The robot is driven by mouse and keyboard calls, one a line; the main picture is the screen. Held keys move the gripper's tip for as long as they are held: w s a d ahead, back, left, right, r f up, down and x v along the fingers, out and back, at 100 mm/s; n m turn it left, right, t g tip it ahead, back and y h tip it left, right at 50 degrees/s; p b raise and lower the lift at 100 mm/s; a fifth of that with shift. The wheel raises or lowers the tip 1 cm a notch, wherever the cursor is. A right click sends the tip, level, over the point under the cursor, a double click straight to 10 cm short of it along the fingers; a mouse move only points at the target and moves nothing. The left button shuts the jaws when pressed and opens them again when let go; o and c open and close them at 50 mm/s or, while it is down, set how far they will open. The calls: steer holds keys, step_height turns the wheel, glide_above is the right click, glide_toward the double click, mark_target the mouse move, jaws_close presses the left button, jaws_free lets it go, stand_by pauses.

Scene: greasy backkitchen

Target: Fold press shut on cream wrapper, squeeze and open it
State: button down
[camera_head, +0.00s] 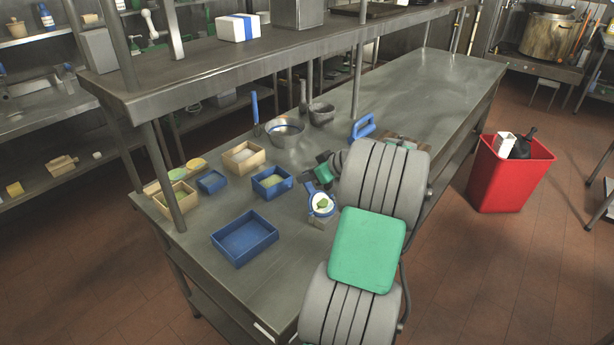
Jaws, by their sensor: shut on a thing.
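The fold press (312,190) is a small blue-rimmed tool on the steel table, just left of my arm. A pale cream wrapper (318,201) with a green filling (323,203) shows in it, face up. The press looks open, and a small grey block sits under its near side. My gripper (318,180) is at the far side of the press, low over the table, and is shut on part of it. The fingertips are small and dark, and my arm hides the area to their right.
Blue trays (245,238) and wooden boxes (244,158) stand left of the press. A metal bowl (286,131) and a blue-handled tool (361,127) lie behind. A shelf (250,52) overhangs the table's back. The table's far right is clear. A red bin (508,177) stands on the floor.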

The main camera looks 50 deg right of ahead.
steer(key=shift+v, duration=1.45)
steer(key=shift+s, duration=0.1)
steer(key=shift+s+d+r, duration=0.1)
steer(key=shift+s+r, duration=0.1)
steer(key=shift+s, duration=0.5)
steer(key=shift+s+d+r, duration=0.1)
steer(key=shift+s+r, duration=0.15)
steer(key=shift+s, duration=0.4)
steer(key=shift+s, duration=1.5)
steer(key=shift+d, duration=0.1)
